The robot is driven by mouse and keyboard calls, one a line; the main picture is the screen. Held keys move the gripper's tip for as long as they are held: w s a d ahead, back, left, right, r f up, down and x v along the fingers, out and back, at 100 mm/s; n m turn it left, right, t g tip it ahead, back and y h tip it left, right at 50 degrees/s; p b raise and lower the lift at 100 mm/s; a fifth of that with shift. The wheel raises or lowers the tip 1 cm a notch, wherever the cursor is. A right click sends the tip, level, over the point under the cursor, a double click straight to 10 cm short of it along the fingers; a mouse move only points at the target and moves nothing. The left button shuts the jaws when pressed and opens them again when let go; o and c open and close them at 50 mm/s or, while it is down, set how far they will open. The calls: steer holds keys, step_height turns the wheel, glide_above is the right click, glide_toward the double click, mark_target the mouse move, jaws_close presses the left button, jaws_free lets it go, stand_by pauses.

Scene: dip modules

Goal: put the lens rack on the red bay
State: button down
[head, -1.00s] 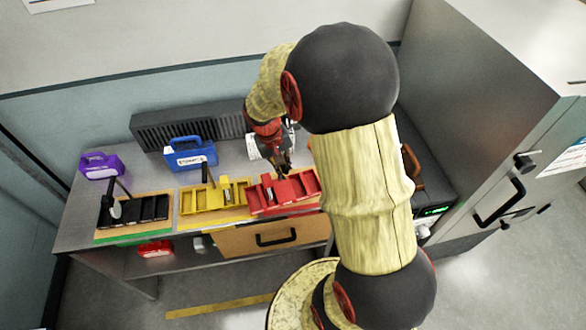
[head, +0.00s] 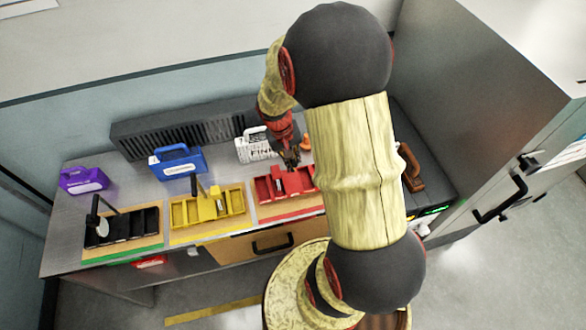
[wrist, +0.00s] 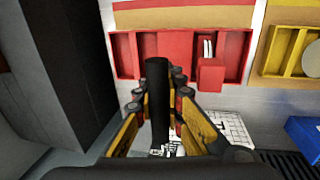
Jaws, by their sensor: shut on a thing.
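A red tray (head: 285,184) with several compartments, which I take for the lens rack, is at the red bay. The bay is a tan board with a red front strip (head: 292,213). In the wrist view the red tray (wrist: 182,56) has small pale pieces and a red block, with the bay's red strip (wrist: 205,16) beyond it. My gripper (head: 291,160) is shut on a black upright handle (wrist: 157,95), which rises in front of the tray. The handle's foot is hidden. I cannot tell whether the tray rests on the board or hovers just above it.
A yellow tray (head: 219,207) and a black tray (head: 131,229) stand on boards to the left. Behind are purple (head: 83,180), blue (head: 180,162) and white (head: 255,148) cases. An orange cone (head: 306,143) is near my gripper.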

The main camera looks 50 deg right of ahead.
mark_target(293, 180)
step_height(293, 180, down, 4)
steer(key=shift+r, duration=0.2)
steer(key=c, duration=2.4)
jaws_free()
steer(key=shift+f+b, duration=0.15)
steer(key=shift+b, duration=0.15)
steer(key=o, duration=0.5)
